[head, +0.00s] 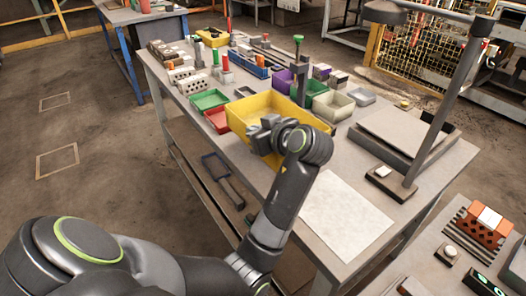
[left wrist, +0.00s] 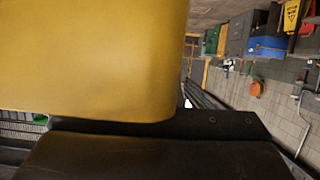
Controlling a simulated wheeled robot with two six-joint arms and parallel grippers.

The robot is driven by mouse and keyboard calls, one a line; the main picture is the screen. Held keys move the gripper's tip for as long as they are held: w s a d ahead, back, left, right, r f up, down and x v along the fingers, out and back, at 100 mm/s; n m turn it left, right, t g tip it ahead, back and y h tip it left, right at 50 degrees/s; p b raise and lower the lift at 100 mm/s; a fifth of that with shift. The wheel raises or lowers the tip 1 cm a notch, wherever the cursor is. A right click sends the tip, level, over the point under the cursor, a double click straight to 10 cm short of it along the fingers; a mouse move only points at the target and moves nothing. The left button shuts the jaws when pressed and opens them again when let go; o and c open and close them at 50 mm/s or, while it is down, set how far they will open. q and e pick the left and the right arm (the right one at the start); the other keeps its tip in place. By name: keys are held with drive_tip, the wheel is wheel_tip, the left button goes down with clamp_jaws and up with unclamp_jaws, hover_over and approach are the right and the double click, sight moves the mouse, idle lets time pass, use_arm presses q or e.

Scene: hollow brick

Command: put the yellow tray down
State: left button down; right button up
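The yellow tray (head: 309,118) is in the middle of the head view, over the workbench (head: 391,204), and looks about level. I cannot tell whether its base touches the bench top. My left gripper (head: 262,134) is at the tray's near wall and appears shut on it; its fingertips are partly hidden. In the left wrist view the yellow tray wall (left wrist: 90,55) fills the upper left, right against a dark finger (left wrist: 150,157). The inside of the tray is partly hidden by its walls and my gripper. My right gripper is not in view.
A red bin (head: 217,119) and a green bin (head: 209,100) are just left of the tray. A pale sheet (head: 336,217) lies on the near bench, and a lamp post (head: 440,110) stands right.

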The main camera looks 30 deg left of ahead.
use_arm(q)
drive_tip(key=shift+f, duration=3.1)
drive_tip(key=shift+f, duration=0.15)
drive_tip(key=c, duration=1.6)
unclamp_jaws()
drive_tip(key=shift+r, duration=0.2)
